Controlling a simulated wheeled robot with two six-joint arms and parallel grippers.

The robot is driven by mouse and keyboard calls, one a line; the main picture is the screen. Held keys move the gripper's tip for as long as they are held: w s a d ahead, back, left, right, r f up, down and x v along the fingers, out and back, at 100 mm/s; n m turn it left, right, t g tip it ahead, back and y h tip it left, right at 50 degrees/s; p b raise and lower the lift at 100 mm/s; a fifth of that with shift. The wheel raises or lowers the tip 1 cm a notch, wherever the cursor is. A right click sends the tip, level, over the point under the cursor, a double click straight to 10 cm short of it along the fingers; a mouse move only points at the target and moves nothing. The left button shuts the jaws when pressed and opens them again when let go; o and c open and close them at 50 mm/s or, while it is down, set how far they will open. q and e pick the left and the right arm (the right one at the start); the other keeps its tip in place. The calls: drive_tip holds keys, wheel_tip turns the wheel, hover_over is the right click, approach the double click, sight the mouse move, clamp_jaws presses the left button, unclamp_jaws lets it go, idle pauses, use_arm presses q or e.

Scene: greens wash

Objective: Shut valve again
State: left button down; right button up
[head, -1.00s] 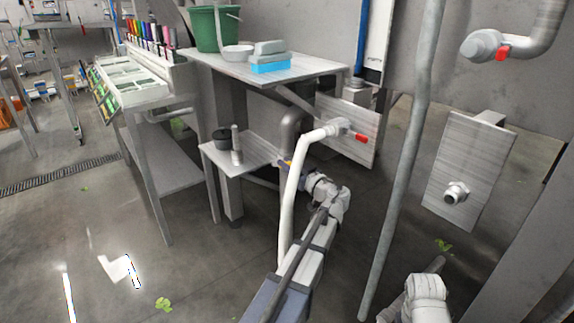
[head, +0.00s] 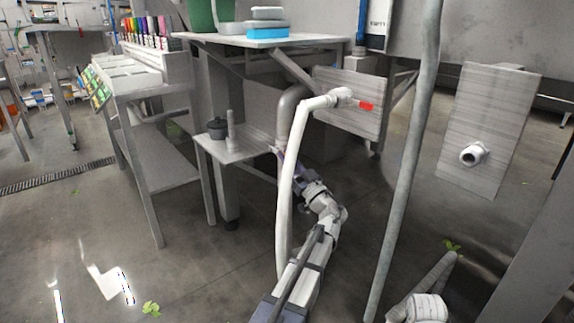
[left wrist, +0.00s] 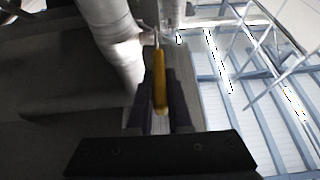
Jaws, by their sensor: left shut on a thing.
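In the left wrist view, a yellow valve lever (left wrist: 159,80) stands between the two dark fingers of my left gripper (left wrist: 159,105), which is shut on it. A pale pipe (left wrist: 110,35) rises beside the lever. In the head view, my left gripper (head: 282,157) is at the lower part of the grey bent pipe (head: 291,102), partly behind the white hose (head: 286,195). The yellow lever cannot be made out there. A red-handled tap (head: 365,105) sits on a metal panel to the right, at the hose's top. My right gripper is out of view.
A workbench (head: 290,42) stands above. A grey upright pipe (head: 405,165) and a panel with a spout (head: 474,154) are at right. The floor at lower left is mostly open.

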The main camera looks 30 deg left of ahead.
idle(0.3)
use_arm(q)
drive_tip(key=c, duration=0.8)
unclamp_jaws()
drive_tip(key=shift+c, duration=0.2)
drive_tip(key=b+v, duration=0.3)
drive_tip(key=v, duration=0.5)
drive_tip(key=shift+a, duration=0.1)
